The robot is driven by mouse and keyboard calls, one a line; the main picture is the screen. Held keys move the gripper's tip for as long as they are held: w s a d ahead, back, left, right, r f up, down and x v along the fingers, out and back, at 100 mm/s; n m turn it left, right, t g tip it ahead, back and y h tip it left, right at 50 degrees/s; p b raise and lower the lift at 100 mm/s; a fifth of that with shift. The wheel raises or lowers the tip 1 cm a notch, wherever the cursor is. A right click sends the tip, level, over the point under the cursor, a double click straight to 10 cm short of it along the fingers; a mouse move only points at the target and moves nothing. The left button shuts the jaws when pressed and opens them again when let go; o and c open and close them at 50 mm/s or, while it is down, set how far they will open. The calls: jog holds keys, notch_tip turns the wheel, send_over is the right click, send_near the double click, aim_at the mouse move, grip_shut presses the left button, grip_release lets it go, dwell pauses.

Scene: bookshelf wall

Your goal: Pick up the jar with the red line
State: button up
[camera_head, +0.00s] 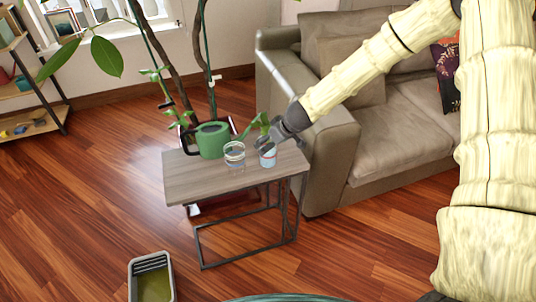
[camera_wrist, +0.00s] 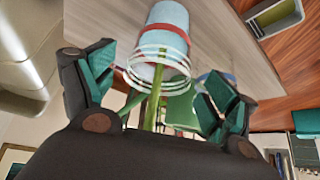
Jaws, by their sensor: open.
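The jar with the red line (camera_wrist: 167,45) is pale blue-white with a red band, and a green stem (camera_wrist: 155,105) rises from its open mouth. In the head view this jar (camera_head: 267,158) stands upright on the small wooden table (camera_head: 205,181), near its right side, with green leaves above it. My gripper (camera_head: 268,142) is at the jar's upper part, coming from the right. In the wrist view my gripper (camera_wrist: 160,78) is open, with a green-padded finger on each side of the jar's mouth. I cannot tell whether either finger touches it.
A clear jar (camera_head: 234,155) stands just left of the red-line jar. A green watering can (camera_head: 211,140) stands behind it, with potted plant stems beyond. A grey sofa (camera_head: 310,165) is close on the right. A grey tray (camera_head: 152,278) lies on open floor.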

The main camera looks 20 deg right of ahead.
jog(key=shift+x, duration=1.6)
jog(key=shift+w+r, duration=0.1)
jog(key=shift+w, duration=0.05)
jog(key=c, duration=1.8)
